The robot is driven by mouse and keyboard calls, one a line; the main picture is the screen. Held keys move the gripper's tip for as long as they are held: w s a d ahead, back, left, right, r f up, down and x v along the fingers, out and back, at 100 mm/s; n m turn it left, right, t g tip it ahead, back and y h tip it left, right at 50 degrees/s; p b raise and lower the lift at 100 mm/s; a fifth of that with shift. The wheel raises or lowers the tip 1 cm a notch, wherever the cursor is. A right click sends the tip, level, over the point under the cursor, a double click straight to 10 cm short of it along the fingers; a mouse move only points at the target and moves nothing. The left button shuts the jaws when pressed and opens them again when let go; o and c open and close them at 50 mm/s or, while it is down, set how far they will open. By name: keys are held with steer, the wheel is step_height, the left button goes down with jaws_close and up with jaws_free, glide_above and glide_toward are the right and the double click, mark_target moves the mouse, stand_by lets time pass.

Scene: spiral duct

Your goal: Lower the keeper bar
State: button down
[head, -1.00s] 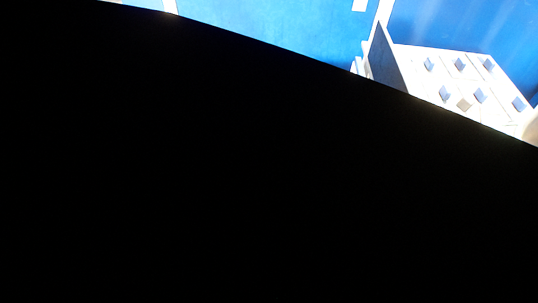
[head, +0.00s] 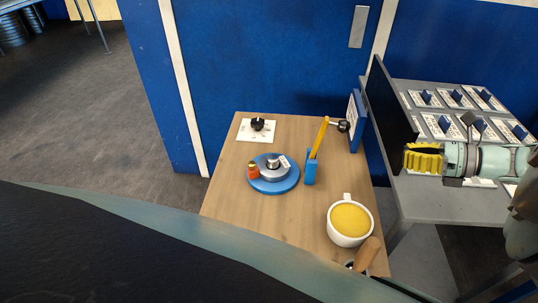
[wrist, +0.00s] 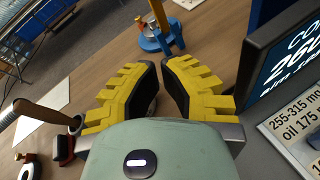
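A yellow bar (head: 320,138), which I take for the keeper bar, stands raised and slightly tilted in a blue bracket (head: 311,170) on a wooden table. The bracket stands beside a round blue base (head: 262,186) with a metal piece (head: 272,172) and a small orange part (head: 252,170). In the wrist view the bar (wrist: 158,14) is ahead of the fingertips, its top cut off. My gripper (head: 408,158) is to the right of the bar and apart from it. Its yellow fingers (wrist: 162,64) are open, with nothing between them.
A mug of yellow contents (head: 349,220) and a wooden handle (head: 367,254) are at the table's front right. A knob plate (head: 257,129) is at the back left. A dark upright panel (head: 390,105) and a grey bench of switches (head: 450,208) stand right. The table's left front is clear.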

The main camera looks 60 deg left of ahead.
steer(key=s+a+p, duration=0.5)
steer(key=a, duration=0.5)
steer(key=shift+s+a+f, duration=0.2)
steer(key=shift+a+f, duration=0.1)
steer(key=shift+a, duration=0.1)
steer(key=shift+r, duration=0.1)
steer(key=shift+s+a+r+h+p, duration=0.2)
steer(key=shift+r+h+p, duration=0.1)
steer(key=shift+p, duration=0.75)
